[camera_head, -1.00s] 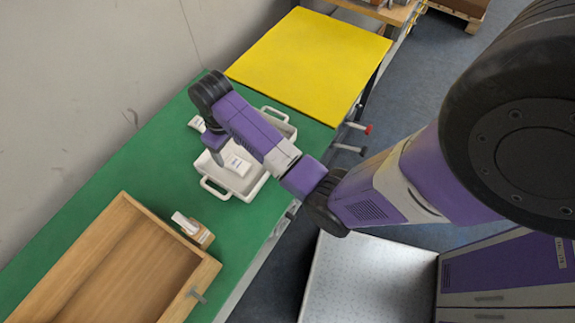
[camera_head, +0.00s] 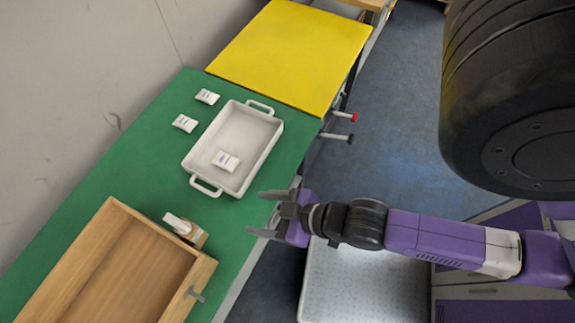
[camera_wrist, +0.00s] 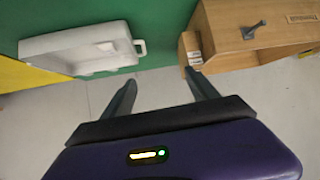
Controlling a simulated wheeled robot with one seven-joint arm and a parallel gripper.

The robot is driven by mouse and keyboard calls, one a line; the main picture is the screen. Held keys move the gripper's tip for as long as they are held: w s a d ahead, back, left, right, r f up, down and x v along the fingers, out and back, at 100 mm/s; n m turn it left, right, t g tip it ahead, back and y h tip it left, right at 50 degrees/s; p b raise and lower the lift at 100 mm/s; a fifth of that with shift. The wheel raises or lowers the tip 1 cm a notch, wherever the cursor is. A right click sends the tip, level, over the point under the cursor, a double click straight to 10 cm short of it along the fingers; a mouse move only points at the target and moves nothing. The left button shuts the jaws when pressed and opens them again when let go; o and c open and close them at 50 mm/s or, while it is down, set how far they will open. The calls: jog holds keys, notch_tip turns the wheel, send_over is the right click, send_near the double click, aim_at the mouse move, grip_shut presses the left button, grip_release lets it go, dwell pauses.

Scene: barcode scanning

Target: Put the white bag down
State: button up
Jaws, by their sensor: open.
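A white bag (camera_head: 226,161) with a small printed label lies in the white tray (camera_head: 268,146), toward its near end. Two similar white bags lie on the green table behind the tray, one at the upper position (camera_head: 207,97) and one lower (camera_head: 184,123). My gripper (camera_head: 255,213) is open and empty at the table's front edge, to the right of and below the tray, apart from every bag. In the wrist view the gripper (camera_wrist: 163,88) has its two fingers spread with nothing between them, and the tray (camera_wrist: 80,44) shows at upper left.
A wooden box (camera_head: 118,205) stands on the green table (camera_head: 150,160) at lower left, with a small scanner-like device (camera_head: 181,226) on a wooden block beside it. A yellow surface (camera_head: 290,55) adjoins at the far end. Red and black handles (camera_head: 345,116) stick out at the table's edge.

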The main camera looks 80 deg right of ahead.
jog(key=s+a+r+n+t+y, duration=0.1)
jog(key=s+r+t, duration=0.2)
jog(key=r, duration=1.1)
jog(key=s, duration=0.3)
jog(key=shift+a+r+t, duration=0.2)
jog(key=shift+r+t, duration=0.1)
notch_tip(320, 180, down, 3)
jog(key=b, duration=0.3)
jog(key=shift+f, duration=0.2)
